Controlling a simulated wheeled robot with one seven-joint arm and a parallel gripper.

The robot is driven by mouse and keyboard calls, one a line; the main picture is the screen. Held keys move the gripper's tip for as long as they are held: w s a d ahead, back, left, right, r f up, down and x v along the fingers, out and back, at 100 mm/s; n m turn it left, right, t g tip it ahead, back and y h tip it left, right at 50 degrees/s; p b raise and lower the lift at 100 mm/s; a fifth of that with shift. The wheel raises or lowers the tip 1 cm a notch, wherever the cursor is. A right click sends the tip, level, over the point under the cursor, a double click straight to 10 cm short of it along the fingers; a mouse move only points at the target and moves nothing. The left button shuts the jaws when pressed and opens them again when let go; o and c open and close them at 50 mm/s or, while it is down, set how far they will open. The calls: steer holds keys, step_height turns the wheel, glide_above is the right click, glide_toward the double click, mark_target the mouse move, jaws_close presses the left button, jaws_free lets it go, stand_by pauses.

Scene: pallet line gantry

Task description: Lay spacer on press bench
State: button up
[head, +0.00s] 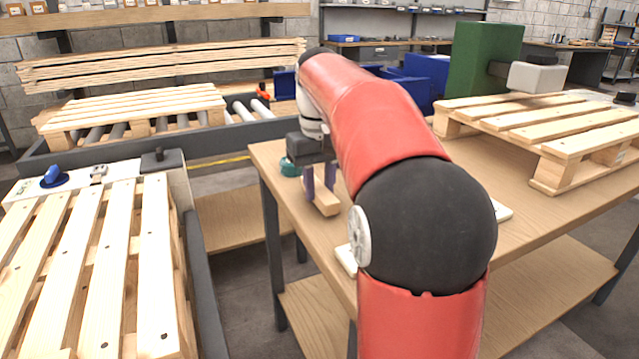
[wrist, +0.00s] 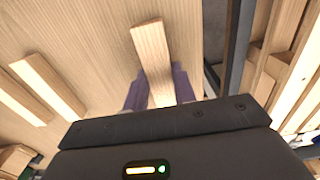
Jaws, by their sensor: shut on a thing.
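The spacer, a short light wooden block (head: 324,204), is held between the purple fingers of my gripper (head: 320,186). In the wrist view the spacer (wrist: 151,45) sticks out past the fingers of my gripper (wrist: 160,88). Both are over the left part of the wooden bench top (head: 270,160), which also fills much of the wrist view (wrist: 85,35). I cannot tell whether the spacer touches the top. My arm hides the middle of the bench.
A pallet (head: 560,125) and a green machine (head: 485,60) are at the right. Another pallet (head: 100,270) is at front left, beside a roller conveyor (head: 180,122). A teal round thing (head: 290,167) is beside my gripper. Two wooden pieces (wrist: 48,87) (wrist: 20,98) lie left in the wrist view.

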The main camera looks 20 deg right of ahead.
steer(key=shift+f+b, duration=0.35)
steer(key=shift+f, duration=0.2)
steer(key=o, duration=1.1)
steer(key=shift+r, duration=0.1)
